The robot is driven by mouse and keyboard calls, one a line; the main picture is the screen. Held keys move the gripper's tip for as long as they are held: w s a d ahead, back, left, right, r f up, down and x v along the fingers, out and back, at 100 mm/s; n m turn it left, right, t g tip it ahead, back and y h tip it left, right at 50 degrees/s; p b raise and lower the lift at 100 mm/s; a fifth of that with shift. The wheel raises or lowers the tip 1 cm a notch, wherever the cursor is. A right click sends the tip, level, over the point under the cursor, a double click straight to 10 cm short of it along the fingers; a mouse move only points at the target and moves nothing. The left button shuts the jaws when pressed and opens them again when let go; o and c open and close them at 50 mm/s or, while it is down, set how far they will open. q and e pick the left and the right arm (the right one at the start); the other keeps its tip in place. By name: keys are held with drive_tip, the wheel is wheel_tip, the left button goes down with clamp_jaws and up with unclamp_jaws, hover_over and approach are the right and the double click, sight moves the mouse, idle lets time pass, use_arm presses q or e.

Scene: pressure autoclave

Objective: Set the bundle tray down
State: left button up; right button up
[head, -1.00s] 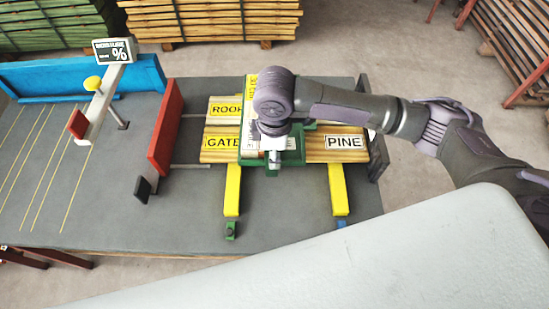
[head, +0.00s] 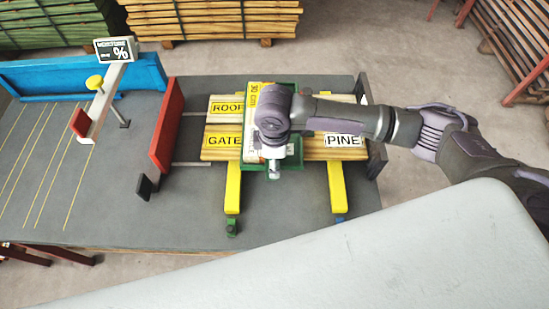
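The green bundle tray (head: 293,165) lies over the wooden boards in the middle of the bench, with a pale, yellow-labelled piece (head: 254,98) along its left part. My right arm comes in from the right and its wrist is directly above the tray. My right gripper (head: 274,168) is mostly hidden under the wrist, so its fingers and any grip on the tray cannot be made out. Whether the tray rests fully on the boards cannot be told. My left gripper is not in view.
Boards labelled GATE (head: 222,142), ROOF (head: 226,107) and PINE (head: 344,140) lie on yellow supports (head: 232,188). A red upright plate (head: 166,126) stands left of them. A blue fence (head: 60,78) and a scale-like display (head: 116,49) are farther left. The bench front is clear.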

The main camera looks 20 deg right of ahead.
wheel_tip(320, 180, up, 12)
drive_tip(key=shift+s+r+b, duration=0.15)
drive_tip(key=shift+b, duration=0.9)
